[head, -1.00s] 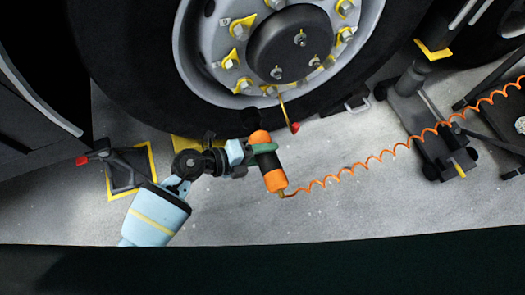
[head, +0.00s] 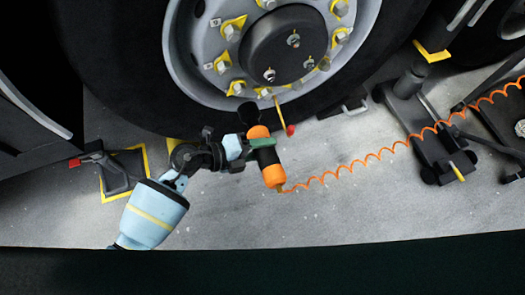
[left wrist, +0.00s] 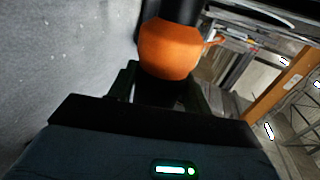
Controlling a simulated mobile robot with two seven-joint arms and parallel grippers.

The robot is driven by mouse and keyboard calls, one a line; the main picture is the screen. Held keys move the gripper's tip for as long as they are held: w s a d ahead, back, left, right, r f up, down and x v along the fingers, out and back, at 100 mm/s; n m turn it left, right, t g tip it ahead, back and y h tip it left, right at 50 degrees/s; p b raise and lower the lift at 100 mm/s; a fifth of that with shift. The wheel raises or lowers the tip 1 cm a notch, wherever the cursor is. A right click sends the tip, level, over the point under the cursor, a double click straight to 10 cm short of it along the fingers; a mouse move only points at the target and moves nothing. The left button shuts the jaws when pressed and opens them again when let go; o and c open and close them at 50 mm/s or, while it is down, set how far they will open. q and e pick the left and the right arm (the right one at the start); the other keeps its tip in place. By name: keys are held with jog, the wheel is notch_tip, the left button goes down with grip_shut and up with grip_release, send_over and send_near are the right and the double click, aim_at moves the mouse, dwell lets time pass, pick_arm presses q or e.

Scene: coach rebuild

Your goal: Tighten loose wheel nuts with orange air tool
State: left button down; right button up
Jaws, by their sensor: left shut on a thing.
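The orange air tool (head: 272,175) is held in my left gripper (head: 262,146), which is shut around its dark middle. The tool's black nose points up toward the lower rim of the wheel (head: 205,75). Its orange body also shows in the left wrist view (left wrist: 168,50), between the fingers (left wrist: 160,85). Wheel nuts (head: 228,32) with yellow pointers ring the rim around the dark hub. One yellow pointer with a red tip (head: 290,130) sticks out below the rim, right beside the tool. I cannot tell whether the nose touches a nut. My right gripper is not in view.
A coiled orange hose (head: 345,168) runs from the tool to the right. A black jack (head: 425,125) stands on the floor at the right. A wheel chock with red tip (head: 115,172) lies at the left. The grey floor in front is clear.

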aim_at(248, 121)
pick_arm(q)
jog(key=shift+w+a+r+b, duration=0.1)
jog(key=shift+w+a+b, duration=0.2)
jog(key=shift+w, duration=0.35)
jog(key=shift+w+a+r+b, duration=0.1)
jog(key=shift+w+b, duration=0.3)
jog(key=shift+w, duration=0.3)
jog(key=shift+w+a+b, duration=0.15)
jog(key=shift+w+b, duration=0.2)
jog(key=shift+w, duration=0.3)
jog(key=shift+w+a+b, duration=0.2)
jog(key=shift+w, duration=0.45)
jog(key=shift+w+a+b, duration=0.15)
jog(key=shift+w+a, duration=0.1)
jog(key=shift+w, duration=0.45)
jog(key=shift+w+a+b, duration=0.2)
jog(key=shift+w, duration=0.45)
dwell(0.6)
jog(key=shift+w+a+r, duration=0.1)
jog(key=shift+w+a, duration=0.05)
jog(key=shift+w, duration=0.05)
dwell(1.9)
jog(key=shift+s, duration=0.15)
dwell(0.7)
